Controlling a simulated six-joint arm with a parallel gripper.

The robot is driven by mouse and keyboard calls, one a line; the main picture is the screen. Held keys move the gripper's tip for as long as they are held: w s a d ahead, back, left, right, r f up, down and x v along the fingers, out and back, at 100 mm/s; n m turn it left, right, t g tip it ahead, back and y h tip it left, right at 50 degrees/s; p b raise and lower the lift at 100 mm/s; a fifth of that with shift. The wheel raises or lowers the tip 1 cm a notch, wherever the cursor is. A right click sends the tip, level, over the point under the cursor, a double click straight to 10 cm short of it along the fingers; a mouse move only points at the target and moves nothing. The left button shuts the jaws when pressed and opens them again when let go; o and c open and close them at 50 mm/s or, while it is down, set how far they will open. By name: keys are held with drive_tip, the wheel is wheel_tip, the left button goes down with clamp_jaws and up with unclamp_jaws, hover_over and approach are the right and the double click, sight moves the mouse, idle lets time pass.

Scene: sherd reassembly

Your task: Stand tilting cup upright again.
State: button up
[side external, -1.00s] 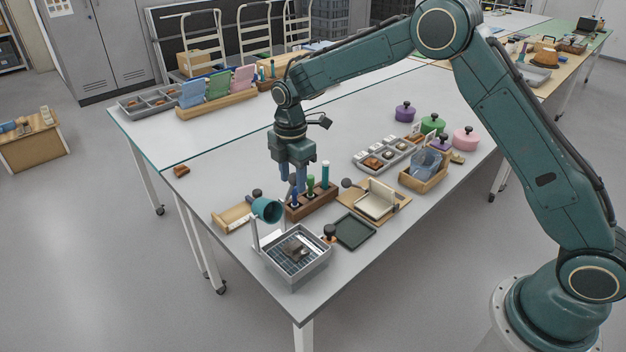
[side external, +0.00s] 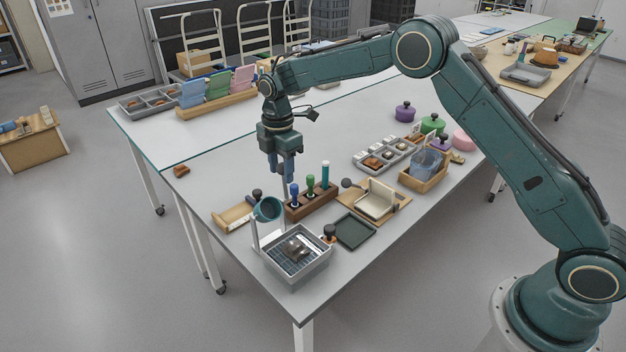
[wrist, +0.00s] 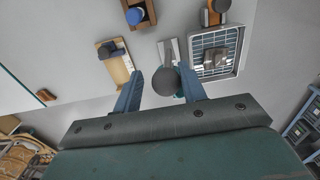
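The teal cup (side external: 267,209) hangs tilted between two pale posts (side external: 255,236) beside the grey tray, its round mouth showing. My gripper (side external: 282,178) is above and behind the cup in the side view, apart from it and pointing down. In the wrist view my gripper (wrist: 161,72) has its two blue fingers spread, with nothing gripped. A dark grey ball (wrist: 167,81) shows between the fingers, and a bit of teal lies beside it, largely hidden by the right finger. I cannot tell whether the ball belongs to the cup.
The grey tray (side external: 268,262) with a grid and sherds stands in front. A wooden rack (side external: 325,202) with several upright tools is close to the right. A wooden tray (side external: 231,219) with a dark knob lies to the left.

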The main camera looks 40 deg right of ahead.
drive_tip(key=shift+w+f, duration=1.75)
drive_tip(key=shift+w, duration=0.9)
drive_tip(key=shift+r, duration=2.8)
drive_tip(key=shift+r, duration=0.1)
